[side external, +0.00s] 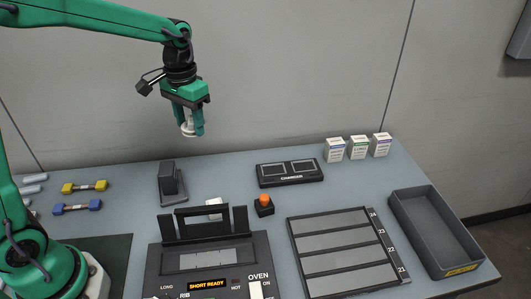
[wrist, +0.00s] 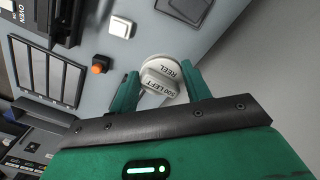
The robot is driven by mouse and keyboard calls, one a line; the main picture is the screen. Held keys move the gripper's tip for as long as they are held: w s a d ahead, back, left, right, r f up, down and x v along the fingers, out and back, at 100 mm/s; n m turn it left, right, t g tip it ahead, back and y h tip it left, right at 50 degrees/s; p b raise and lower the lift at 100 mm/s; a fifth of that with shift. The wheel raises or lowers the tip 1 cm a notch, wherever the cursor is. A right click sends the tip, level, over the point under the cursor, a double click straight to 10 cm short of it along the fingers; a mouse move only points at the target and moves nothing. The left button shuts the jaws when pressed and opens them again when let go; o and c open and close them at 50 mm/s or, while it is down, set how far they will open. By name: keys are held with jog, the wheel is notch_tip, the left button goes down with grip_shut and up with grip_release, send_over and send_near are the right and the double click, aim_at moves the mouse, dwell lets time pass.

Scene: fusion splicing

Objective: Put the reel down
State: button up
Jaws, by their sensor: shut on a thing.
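My gripper (side external: 188,128) is shut on a white reel (side external: 187,128) and holds it in the air, well above the back of the bench. In the wrist view the reel (wrist: 158,78) sits between the green fingers of my gripper (wrist: 160,84). Its round end reads "500 LEFT" and "REEL". The reel's lower side is partly hidden by the fingers.
Below are an oven (side external: 258,275), a black stand (side external: 171,183), an orange button (side external: 264,203) and a charger (side external: 290,173). A slotted tray (side external: 347,245), an empty grey bin (side external: 437,228) and small boxes (side external: 358,147) stand to the right. Yellow (side external: 85,186) and blue (side external: 77,207) pieces lie left.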

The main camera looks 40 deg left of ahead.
jog(key=w+d+f+m, duration=0.1)
jog(key=w+d, duration=0.4)
jog(key=d, duration=0.4)
jog(key=w+d+f+m, duration=0.15)
jog(key=w+d, duration=0.35)
jog(key=d, duration=0.5)
jog(key=s+d+f+m, duration=0.1)
jog(key=d+f, duration=0.2)
jog(key=d, duration=0.7)
jog(key=d+f+m, duration=0.1)
jog(key=d+f, duration=0.1)
jog(key=d, duration=0.7)
send_over(338, 196)
notch_tip(338, 196, down, 7)
jog(key=shift+s+f, duration=0.1)
jog(key=shift+f, duration=0.1)
jog(key=shift+f, duration=2)
jog(key=shift+f, duration=0.1)
